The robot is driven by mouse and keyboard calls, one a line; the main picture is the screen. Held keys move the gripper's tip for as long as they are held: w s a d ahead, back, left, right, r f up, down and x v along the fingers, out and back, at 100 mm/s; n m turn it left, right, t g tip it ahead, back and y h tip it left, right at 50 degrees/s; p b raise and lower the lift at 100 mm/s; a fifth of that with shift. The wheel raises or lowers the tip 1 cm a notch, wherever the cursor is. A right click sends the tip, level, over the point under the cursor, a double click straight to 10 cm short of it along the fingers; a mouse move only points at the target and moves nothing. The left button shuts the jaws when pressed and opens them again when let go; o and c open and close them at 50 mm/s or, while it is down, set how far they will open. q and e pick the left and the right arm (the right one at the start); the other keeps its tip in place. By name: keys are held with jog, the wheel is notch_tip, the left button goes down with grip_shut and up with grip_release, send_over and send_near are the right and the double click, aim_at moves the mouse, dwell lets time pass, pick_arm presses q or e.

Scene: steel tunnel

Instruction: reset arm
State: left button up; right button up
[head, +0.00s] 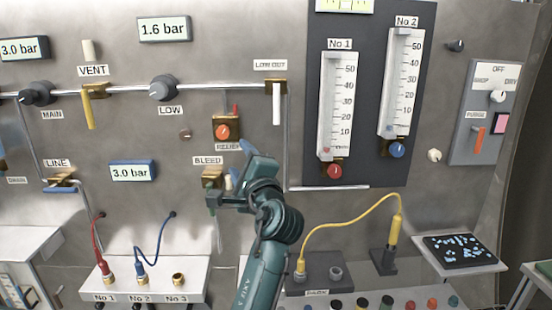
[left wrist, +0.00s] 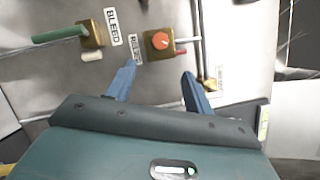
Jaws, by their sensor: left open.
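My left gripper (head: 238,166) is in front of the steel panel, just below the brass RELIEF block (head: 226,130) with its orange knob and beside the BLEED label (head: 208,160). In the left wrist view the two blue fingers of the gripper (left wrist: 158,70) stand wide apart with nothing between them. The orange RELIEF knob (left wrist: 159,42) shows beyond the fingertips. The green BLEED handle (left wrist: 60,37) lies to the left of the fingers; in the head view my gripper partly covers the BLEED valve. My right gripper is not in view.
Above hang a LOW OUT valve with a white lever (head: 276,102) and a LOW knob (head: 163,88). Two flow gauges (head: 338,105) stand to the right. Below are a white socket shelf (head: 190,266) with red and blue hoses and a yellow hose (head: 345,217).

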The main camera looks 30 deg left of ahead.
pick_arm(q)
jog(key=shift+f, duration=0.1)
jog(key=s+d+f+t+h, duration=0.1)
jog(key=d+f+h, duration=0.2)
jog(key=f, duration=0.5)
jog(key=s+d+f+h, duration=0.1)
jog(key=d+f+h, duration=0.25)
jog(key=f, duration=0.45)
jog(key=s+d+f+t+h, duration=0.15)
jog(key=f+h, duration=0.25)
jog(key=f, duration=0.5)
jog(key=s+d+f+n+g+h, duration=0.2)
jog(key=s+d+f+n+h, duration=0.1)
jog(key=s+f, duration=0.6)
jog(key=s+d+f+n+g+h, duration=0.3)
jog(key=s+d+f+n, duration=0.3)
jog(key=s, duration=0.6)
notch_tip(320, 180, down, 3)
jog(key=shift+d+r+h, duration=0.15)
jog(key=shift+d+h, duration=0.6)
jog(key=shift+d, duration=0.15)
